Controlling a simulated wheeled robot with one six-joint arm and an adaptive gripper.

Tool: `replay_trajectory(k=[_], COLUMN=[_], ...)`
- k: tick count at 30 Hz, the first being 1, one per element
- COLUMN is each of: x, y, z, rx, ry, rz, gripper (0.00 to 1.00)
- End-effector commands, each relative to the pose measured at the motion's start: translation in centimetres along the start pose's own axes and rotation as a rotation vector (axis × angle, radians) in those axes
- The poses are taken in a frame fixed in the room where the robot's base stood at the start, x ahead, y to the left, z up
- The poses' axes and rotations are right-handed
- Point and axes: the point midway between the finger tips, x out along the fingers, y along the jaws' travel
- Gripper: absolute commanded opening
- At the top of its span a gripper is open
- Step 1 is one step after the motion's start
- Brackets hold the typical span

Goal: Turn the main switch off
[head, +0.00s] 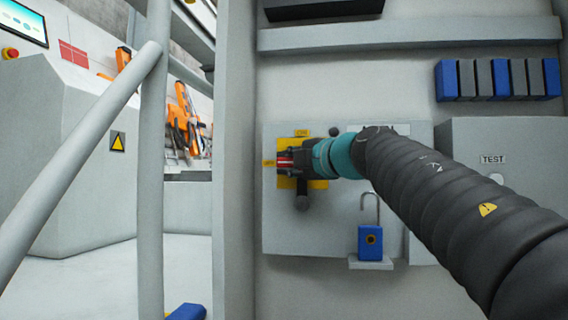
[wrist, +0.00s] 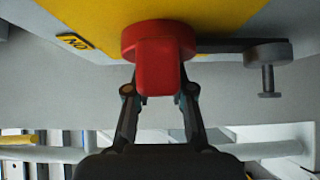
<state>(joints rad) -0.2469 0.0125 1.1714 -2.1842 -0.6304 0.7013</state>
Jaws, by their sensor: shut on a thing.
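The main switch is a red rotary knob (head: 284,162) on a yellow plate (head: 318,184) on a grey panel. In the wrist view the red knob (wrist: 158,38) fills the top middle, with its grip bar toward me. My gripper (head: 296,158) reaches it from the right in the head view. In the wrist view the fingers of my gripper (wrist: 160,92) are shut on the two sides of the red bar.
A grey lever with a dark knob (head: 302,202) hangs below the switch; it shows to the right in the wrist view (wrist: 268,54). A blue padlock (head: 370,242) stands on a small shelf (head: 370,264). A grey railing (head: 152,190) stands at left. A TEST box (head: 520,160) is right.

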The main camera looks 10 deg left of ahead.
Motion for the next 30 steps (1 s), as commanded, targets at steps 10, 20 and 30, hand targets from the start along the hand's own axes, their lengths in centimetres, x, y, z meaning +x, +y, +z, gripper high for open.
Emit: replay_trajectory(k=[10, 20, 30], x=[0.1, -0.5, -6.3], y=[-0.2, -0.1, 0.0], z=[-0.1, 0.0, -0.1], rx=[-0.001, 0.000, -0.001], ry=[0.003, 0.000, -0.001], rz=[-0.003, -0.002, 0.000], gripper=[0.48, 0.48, 0.48])
